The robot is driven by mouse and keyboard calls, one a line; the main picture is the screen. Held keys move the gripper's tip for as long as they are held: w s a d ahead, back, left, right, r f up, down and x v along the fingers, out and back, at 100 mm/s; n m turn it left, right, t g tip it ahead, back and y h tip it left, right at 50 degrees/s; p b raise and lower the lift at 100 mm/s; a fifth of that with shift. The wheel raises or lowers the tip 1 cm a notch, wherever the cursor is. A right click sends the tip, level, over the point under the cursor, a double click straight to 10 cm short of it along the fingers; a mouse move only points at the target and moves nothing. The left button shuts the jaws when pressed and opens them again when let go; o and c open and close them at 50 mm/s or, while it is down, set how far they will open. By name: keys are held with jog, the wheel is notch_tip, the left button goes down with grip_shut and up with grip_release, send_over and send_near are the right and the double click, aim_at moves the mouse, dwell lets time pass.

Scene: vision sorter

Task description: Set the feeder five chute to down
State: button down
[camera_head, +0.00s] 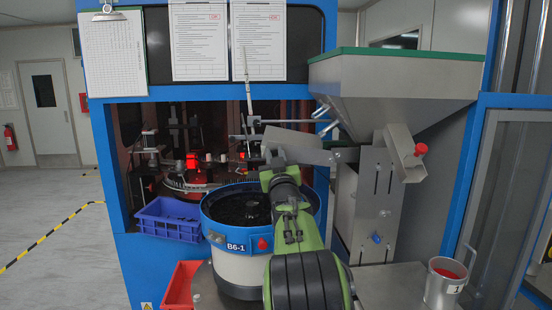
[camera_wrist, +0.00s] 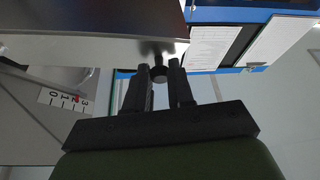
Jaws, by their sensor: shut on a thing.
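A grey metal chute (camera_head: 303,149) runs from beside the hopper to above the round bowl, sloping slightly; no feeder number is readable on it. My gripper (camera_head: 272,158) is at the chute's left end, above the bowl; my arm hides part of both. In the wrist view, my gripper (camera_wrist: 159,66) has its two dark fingers closed around a small dark round knob (camera_wrist: 158,74). The knob sits at the edge of a smooth grey metal surface (camera_wrist: 90,48), which seems to be the chute's.
A blue-rimmed bowl marked B6-1 (camera_head: 217,238) stands below. The large hopper (camera_head: 395,85) rises at right. A blue crate (camera_head: 168,222), a red bin (camera_head: 181,285) and a metal cup (camera_head: 440,290) are near. A number scale (camera_wrist: 63,98) shows in the wrist view.

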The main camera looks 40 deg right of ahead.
jog(key=c, duration=1)
grip_release()
jog(key=b+v, duration=0.5)
jog(key=v, duration=1)
jog(key=shift+s+a+f, duration=0.15)
jog(key=shift+s, duration=0.15)
jog(key=shift+c, duration=0.3)
